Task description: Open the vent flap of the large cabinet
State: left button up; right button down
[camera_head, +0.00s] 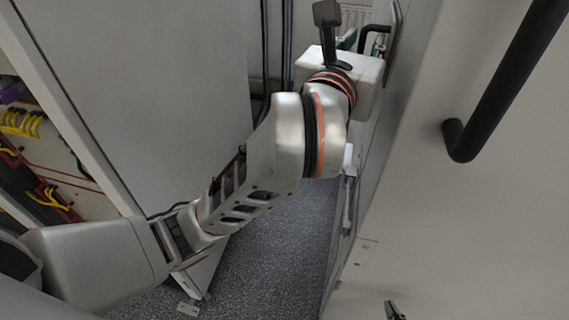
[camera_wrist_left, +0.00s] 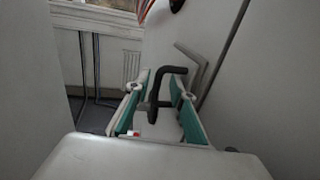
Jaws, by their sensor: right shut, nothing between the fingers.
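The large cabinet (camera_head: 440,210) fills the right of the head view, pale and steeply angled. A black bar handle (camera_head: 376,32) stands out from its far part; I cannot tell for sure that this part is the vent flap. My left gripper (camera_head: 362,42) is at that handle, partly hidden by my wrist. In the left wrist view, the teal-padded fingers (camera_wrist_left: 160,82) are apart.
A larger black handle (camera_head: 500,85) juts out from the cabinet at the upper right. A tall grey panel (camera_head: 170,90) and shelves with yellow and red cables (camera_head: 35,125) stand on the left. Speckled grey floor (camera_head: 275,260) lies open in the narrow aisle between.

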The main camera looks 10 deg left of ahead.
pick_arm(q)
jog(key=s+a, duration=0.2)
jog(key=s, duration=0.4)
jog(key=a+m+t+y+p, duration=0.2)
jog(key=a+t+y, duration=0.3)
jog(key=a+y, duration=1)
jog(key=d+f+m+g+h, duration=0.1)
jog(key=d+f+m+h, duration=0.1)
jog(key=f+m+h, duration=0.7)
jog(key=s+d+f+m+g+h, duration=0.1)
jog(key=d+f+m+h, duration=0.2)
jog(key=f+m+h, duration=0.5)
jog(key=shift+d+f+m+h+p, duration=0.15)
jog(key=shift+f+m+h+p, duration=0.25)
jog(key=shift+f+m, duration=4.05)
